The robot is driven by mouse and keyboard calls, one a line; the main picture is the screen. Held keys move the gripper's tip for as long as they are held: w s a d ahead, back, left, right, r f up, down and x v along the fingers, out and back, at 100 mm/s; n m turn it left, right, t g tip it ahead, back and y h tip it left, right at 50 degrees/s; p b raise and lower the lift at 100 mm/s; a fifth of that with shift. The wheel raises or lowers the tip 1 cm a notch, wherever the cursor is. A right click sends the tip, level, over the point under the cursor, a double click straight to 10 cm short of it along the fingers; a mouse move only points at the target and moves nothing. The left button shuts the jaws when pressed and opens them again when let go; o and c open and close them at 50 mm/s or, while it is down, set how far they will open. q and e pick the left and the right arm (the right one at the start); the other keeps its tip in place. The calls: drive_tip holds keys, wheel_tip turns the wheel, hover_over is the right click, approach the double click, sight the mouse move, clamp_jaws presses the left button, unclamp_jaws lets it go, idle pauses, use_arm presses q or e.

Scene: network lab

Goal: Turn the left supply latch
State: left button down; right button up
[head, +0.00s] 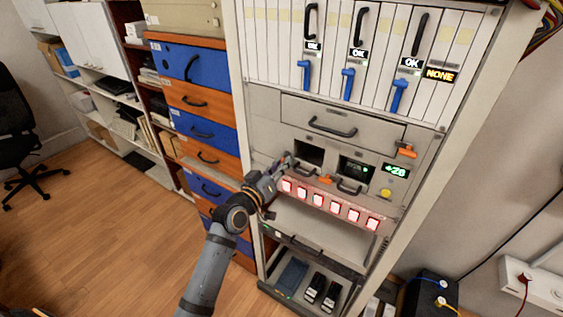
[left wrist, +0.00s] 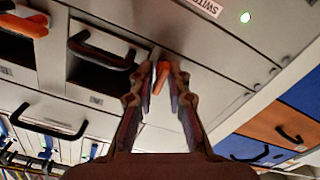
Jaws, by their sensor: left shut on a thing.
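The left supply latch (left wrist: 162,76) is a small orange lever on the grey panel, seen in the left wrist view between my fingertips. In the head view my gripper covers that spot. My left gripper (head: 287,162) is at the panel just left of the left supply's black handle (head: 305,171). In the left wrist view the left gripper (left wrist: 161,72) has its two fingertips close together, closed on the orange latch. The handle (left wrist: 101,49) is beside it. Another orange latch (head: 326,180) sits between the two supply handles. My right gripper is in neither view.
A row of red-lit white switches (head: 318,199) runs just below the gripper. Blue and orange drawers (head: 205,131) stand left of the rack.

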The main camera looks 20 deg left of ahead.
use_arm(q)
drive_tip(key=shift+n, duration=0.6)
drive_tip(key=shift+p, duration=0.3)
drive_tip(key=c, duration=1.3)
unclamp_jaws()
drive_tip(key=shift+f, duration=0.1)
drive_tip(key=shift+c, duration=0.2)
drive_tip(key=shift+o, duration=0.7)
drive_tip(key=shift+w, duration=0.15)
drive_tip(key=shift+d, duration=0.1)
drive_tip(key=v, duration=1.2)
